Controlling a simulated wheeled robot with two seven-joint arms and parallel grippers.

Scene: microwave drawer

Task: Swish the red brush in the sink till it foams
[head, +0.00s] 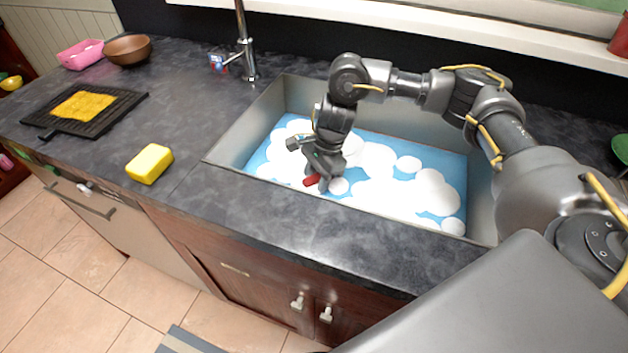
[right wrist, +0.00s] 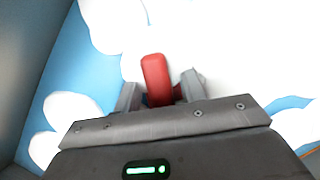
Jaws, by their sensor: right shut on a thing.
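The sink (head: 240,140) is a grey basin set in the dark counter, with blue water and many white foam patches (head: 375,162) on it. My right gripper (head: 318,174) is down inside the sink at the water, shut on the red brush (head: 312,180). In the right wrist view the red brush (right wrist: 156,78) sticks out between the two fingers, over white foam (right wrist: 110,25) and blue water. Its lower end is not visible. My left gripper is not in view.
A tap (head: 246,50) stands behind the sink's left corner. A yellow sponge (head: 149,163) lies on the counter left of the sink. Further left are a black board (head: 125,97) with a yellow cloth-like piece, a brown bowl (head: 127,50) and a pink container (head: 80,55).

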